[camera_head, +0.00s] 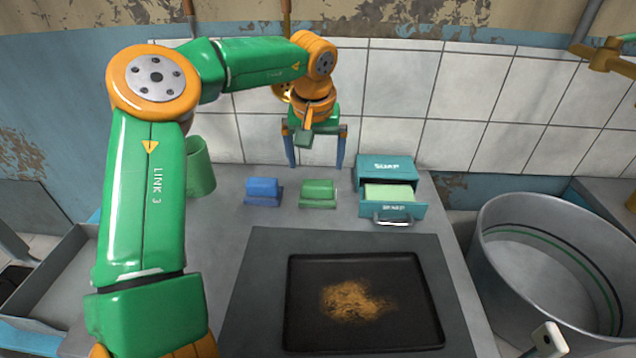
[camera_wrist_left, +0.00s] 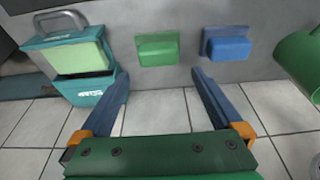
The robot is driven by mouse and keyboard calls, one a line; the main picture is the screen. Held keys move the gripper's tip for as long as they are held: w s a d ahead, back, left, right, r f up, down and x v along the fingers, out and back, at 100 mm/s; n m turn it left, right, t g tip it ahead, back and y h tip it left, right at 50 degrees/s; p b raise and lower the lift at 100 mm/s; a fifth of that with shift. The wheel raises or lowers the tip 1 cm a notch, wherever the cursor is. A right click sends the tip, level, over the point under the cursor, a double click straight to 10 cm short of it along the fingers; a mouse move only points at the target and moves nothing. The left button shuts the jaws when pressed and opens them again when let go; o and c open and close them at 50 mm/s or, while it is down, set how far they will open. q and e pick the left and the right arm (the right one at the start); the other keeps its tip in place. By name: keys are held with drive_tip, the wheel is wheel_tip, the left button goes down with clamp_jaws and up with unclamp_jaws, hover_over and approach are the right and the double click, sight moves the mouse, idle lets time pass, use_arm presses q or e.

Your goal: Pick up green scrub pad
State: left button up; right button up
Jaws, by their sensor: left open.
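The green scrub pad (camera_head: 318,193) lies on the grey counter, right of a blue pad (camera_head: 262,191) of like shape. In the left wrist view the green pad (camera_wrist_left: 158,48) shows above and between the fingers, with the blue pad (camera_wrist_left: 227,44) to its right. My left gripper (camera_head: 315,162) points down behind the green pad, near the tiled wall. Its fingers are spread and empty, apart from the pad. It also shows in the left wrist view (camera_wrist_left: 160,72). My right gripper is not in view.
A teal soap box (camera_head: 386,168) stands right of the pads, its drawer (camera_head: 394,209) open with a pale green block inside. A green cup (camera_head: 200,168) stands left. A black tray (camera_head: 297,300) with brown crumbs lies in front. A large metal pot (camera_head: 500,215) is at right.

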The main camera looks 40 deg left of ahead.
use_arm(q)
drive_tip(key=x, duration=0.7)
drive_tip(key=shift+w+f+p, duration=0.15)
drive_tip(key=shift+w+p, duration=0.1)
drive_tip(key=shift+p, duration=0.1)
drive_tip(key=c, duration=1.1)
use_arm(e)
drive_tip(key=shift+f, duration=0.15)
use_arm(q)
wheel_tip(320, 180, up, 8)
drive_tip(key=shift+r+p, duration=0.25)
drive_tip(key=shift+p, duration=0.6)
wheel_tip(320, 180, up, 10)
drive_tip(key=p, duration=0.4)
hover_over(318, 183)
drive_tip(key=shift+s+f, duration=0.15)
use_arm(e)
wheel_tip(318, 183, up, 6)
